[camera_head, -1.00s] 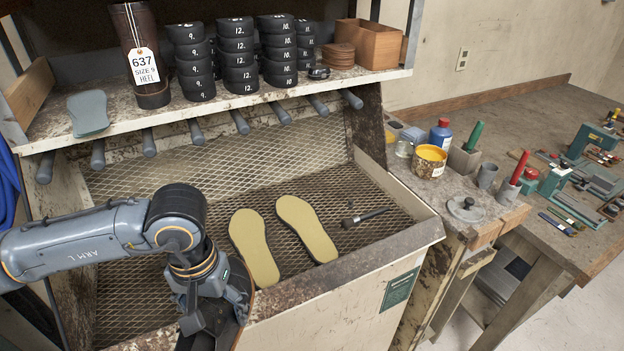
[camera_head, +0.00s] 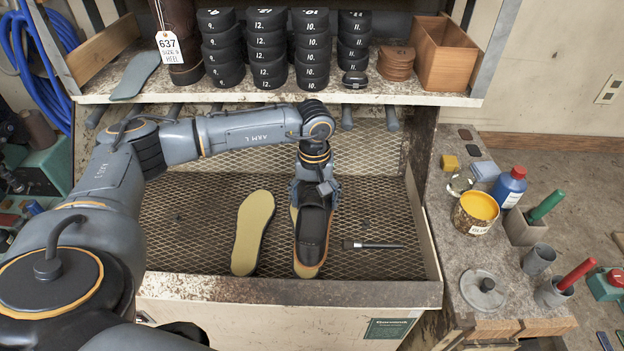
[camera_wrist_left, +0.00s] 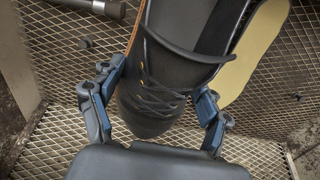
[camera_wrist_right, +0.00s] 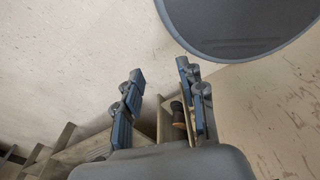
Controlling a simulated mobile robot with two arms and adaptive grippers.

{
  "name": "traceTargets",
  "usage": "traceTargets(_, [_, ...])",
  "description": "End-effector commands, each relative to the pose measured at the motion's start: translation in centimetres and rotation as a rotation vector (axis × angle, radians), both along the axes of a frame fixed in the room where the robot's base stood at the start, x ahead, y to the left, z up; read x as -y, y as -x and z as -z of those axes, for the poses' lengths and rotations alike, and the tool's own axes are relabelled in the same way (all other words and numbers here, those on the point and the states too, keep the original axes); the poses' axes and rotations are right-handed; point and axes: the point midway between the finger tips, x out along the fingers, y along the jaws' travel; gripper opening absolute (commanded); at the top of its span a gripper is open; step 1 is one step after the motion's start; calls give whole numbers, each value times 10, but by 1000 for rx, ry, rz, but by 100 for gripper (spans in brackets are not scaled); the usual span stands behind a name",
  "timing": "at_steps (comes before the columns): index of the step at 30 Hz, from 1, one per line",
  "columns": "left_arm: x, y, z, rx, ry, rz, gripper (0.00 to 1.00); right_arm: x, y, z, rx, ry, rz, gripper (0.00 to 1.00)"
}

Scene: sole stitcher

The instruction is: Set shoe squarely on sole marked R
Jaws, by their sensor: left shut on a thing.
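A black shoe (camera_head: 312,235) with a brown welt is held over the right-hand tan sole (camera_head: 306,271) in the mesh-floored tray. The sole's edge shows at the shoe's near end and left side; the rest is hidden, and I cannot tell whether they touch. My left gripper (camera_head: 314,190) is shut on the shoe's far end; the left wrist view shows its fingers on both sides of the laced front (camera_wrist_left: 155,105). The other tan sole (camera_head: 252,232) lies bare to the left. No R mark is legible. My right gripper (camera_wrist_right: 163,95) is open and empty, away from the tray.
A brush (camera_head: 374,245) lies just right of the shoe. The tray's front rim (camera_head: 290,291) is near. A shelf (camera_head: 250,95) with stacked black heels stands behind. A glue pot (camera_head: 475,212) and a blue bottle (camera_head: 511,187) are on the right bench.

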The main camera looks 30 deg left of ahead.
Motion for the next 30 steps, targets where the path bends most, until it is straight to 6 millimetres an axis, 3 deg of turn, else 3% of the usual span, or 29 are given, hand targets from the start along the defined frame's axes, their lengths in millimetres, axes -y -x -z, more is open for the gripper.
traceTargets(1, [-10,-5,-3,-1,-5,-28,34,-5,5,-8,-7,-6,-1,40])
traceTargets(6, [-24,-12,3,3,-13,-65,34,-18,16,-9,-23,-20,-2,40])
traceTargets(14, [-24,-12,17,4,-12,-65,34,-12,11,-1,-16,-13,-3,40])
traceTargets(26, [-24,-12,55,3,-12,-66,34,1,3,18,-5,1,2,40])
traceTargets(30, [-24,-12,72,4,-12,-65,34,-1,4,35,-6,0,2,40])
